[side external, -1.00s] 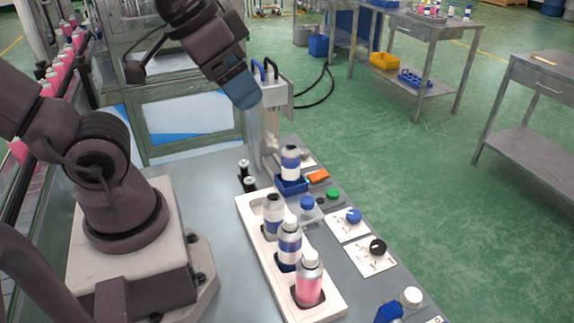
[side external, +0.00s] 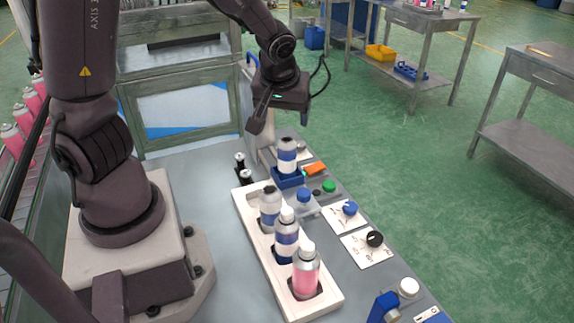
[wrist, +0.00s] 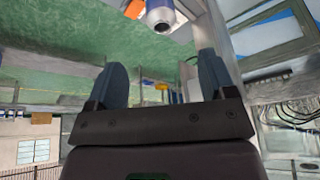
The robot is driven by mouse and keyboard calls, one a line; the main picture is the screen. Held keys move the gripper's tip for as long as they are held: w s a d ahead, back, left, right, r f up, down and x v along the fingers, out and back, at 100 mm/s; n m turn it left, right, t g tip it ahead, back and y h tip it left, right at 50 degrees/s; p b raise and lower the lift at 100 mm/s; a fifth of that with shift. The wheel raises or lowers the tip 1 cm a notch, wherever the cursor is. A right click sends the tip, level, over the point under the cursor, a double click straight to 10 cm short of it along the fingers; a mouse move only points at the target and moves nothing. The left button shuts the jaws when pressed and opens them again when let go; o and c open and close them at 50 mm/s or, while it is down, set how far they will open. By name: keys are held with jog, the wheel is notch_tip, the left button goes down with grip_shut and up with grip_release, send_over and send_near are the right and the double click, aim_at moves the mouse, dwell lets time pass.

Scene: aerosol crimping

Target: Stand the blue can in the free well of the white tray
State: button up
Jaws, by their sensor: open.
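A can with blue and white bands (side external: 287,152) stands upright in a small blue holder (side external: 287,180) beyond the far end of the white tray. The white tray (side external: 308,310) holds a silver can with a blue band (side external: 269,207), a blue-banded can with a white cap (side external: 286,234) and a pink can (side external: 306,274). Its free well is not clearly visible. My gripper (side external: 279,115) is open and empty, above and slightly left of the can in the holder. In the wrist view, the open fingers (wrist: 162,85) show below a can (wrist: 160,14), apart from it.
An orange block (side external: 315,169), a green button (side external: 328,187) and knob panels (side external: 367,249) line the table's right edge. The grey table (side external: 195,190) left of the tray is clear.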

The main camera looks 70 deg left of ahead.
aim_at(287, 143)
jog(key=x, duration=1.3)
jog(key=shift+s, duration=0.1)
